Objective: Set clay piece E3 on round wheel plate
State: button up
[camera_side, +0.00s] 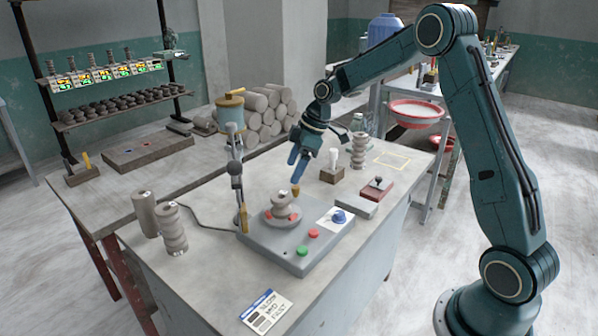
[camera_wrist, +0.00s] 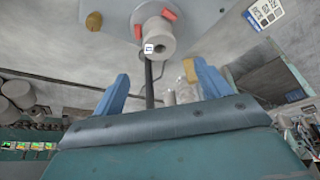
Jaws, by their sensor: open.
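A grey ribbed clay piece (camera_side: 281,203) stands upright on the round wheel plate (camera_side: 283,224), between red blocks. In the wrist view the clay piece (camera_wrist: 158,35) shows a small white tag whose print I cannot read, so I cannot tell whether it is E3. The wheel plate (camera_wrist: 141,11) shows at the top of that view. My gripper (camera_side: 296,170) is open and empty, above the clay piece and apart from it. Its two blue fingers also show in the wrist view (camera_wrist: 160,82), with nothing between them.
Two grey clay pieces (camera_side: 172,229) stand at the table's left, another (camera_side: 358,151) at the back right. The wheel's base has green (camera_side: 302,250) and red buttons and a blue knob (camera_side: 339,216). An upright stand (camera_side: 237,180) rises close left of the plate. The table front is mostly clear.

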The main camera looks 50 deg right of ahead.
jog(key=s+a+r+m+t+h, duration=0.1)
jog(key=s+a+r+m, duration=0.1)
jog(key=s+a+r, duration=0.35)
jog(key=s+a+r+m+h, duration=0.1)
jog(key=s+a+r+m, duration=0.15)
jog(key=s+r, duration=0.6)
jog(key=s+a+m, duration=0.1)
jog(key=s+m, duration=0.1)
jog(key=s, duration=0.7)
jog(key=s+a+f+m+t+h, duration=0.1)
jog(key=s+m, duration=0.1)
jog(key=s, duration=0.8)
jog(key=shift+a, duration=0.4)
